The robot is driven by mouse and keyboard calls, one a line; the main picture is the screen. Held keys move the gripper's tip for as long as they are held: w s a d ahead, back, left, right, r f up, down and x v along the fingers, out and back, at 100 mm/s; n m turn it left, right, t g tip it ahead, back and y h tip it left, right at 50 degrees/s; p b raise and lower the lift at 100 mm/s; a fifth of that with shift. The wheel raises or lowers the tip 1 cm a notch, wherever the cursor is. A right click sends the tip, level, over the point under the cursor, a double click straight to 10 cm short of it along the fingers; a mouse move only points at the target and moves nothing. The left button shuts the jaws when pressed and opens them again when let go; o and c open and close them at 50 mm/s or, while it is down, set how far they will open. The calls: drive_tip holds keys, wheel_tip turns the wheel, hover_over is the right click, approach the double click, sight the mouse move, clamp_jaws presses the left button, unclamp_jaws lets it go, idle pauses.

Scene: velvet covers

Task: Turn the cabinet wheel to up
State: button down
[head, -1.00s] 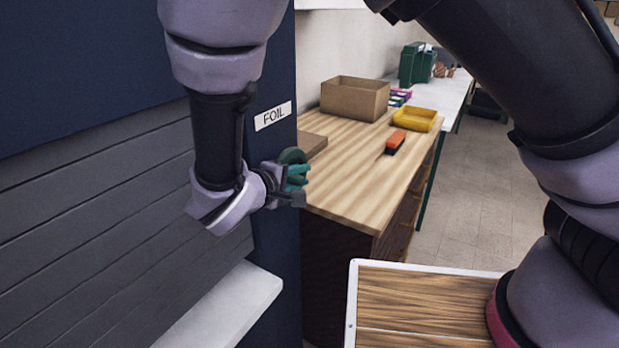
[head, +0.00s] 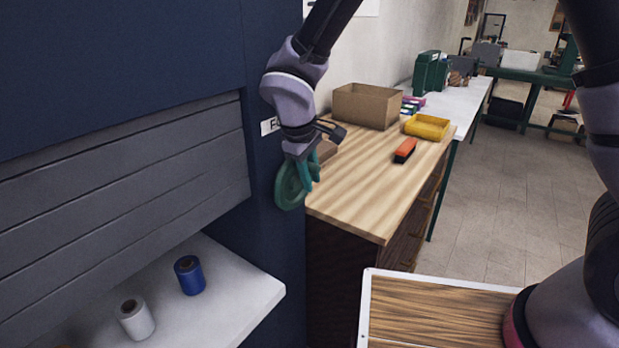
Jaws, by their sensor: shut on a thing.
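The cabinet wheel (head: 284,192) is a green ring on the dark blue cabinet's side post, below a label that my arm partly covers. My gripper (head: 307,168) comes down from above and is shut on the wheel near its upper right rim. The fingers hide part of the wheel. The cabinet's grey slatted shutter (head: 120,180) is partly raised, with an open gap beneath it.
A white shelf (head: 225,300) below the shutter holds a blue spool (head: 189,275) and a white spool (head: 136,319). A wooden workbench (head: 375,195) stands right of the wheel, with a cardboard box (head: 366,106), yellow tray (head: 427,127) and orange brush (head: 405,151).

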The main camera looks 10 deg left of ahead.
drive_tip(key=shift+w+d+f+g+y, duration=0.15)
drive_tip(key=shift+f+g+y, duration=0.55)
drive_tip(key=shift+g, duration=1.6)
drive_tip(key=shift+w+d+f+g+y, duration=0.1)
drive_tip(key=shift+w+f+g+y, duration=0.15)
drive_tip(key=shift+g+y, duration=1.45)
drive_tip(key=shift+w+d+f+g+y, duration=0.15)
drive_tip(key=shift+f+g+y, duration=0.25)
drive_tip(key=shift+g, duration=2.5)
drive_tip(key=shift+f, duration=0.1)
drive_tip(key=c, duration=0.7)
unclamp_jaws()
drive_tip(key=shift+w, duration=0.1)
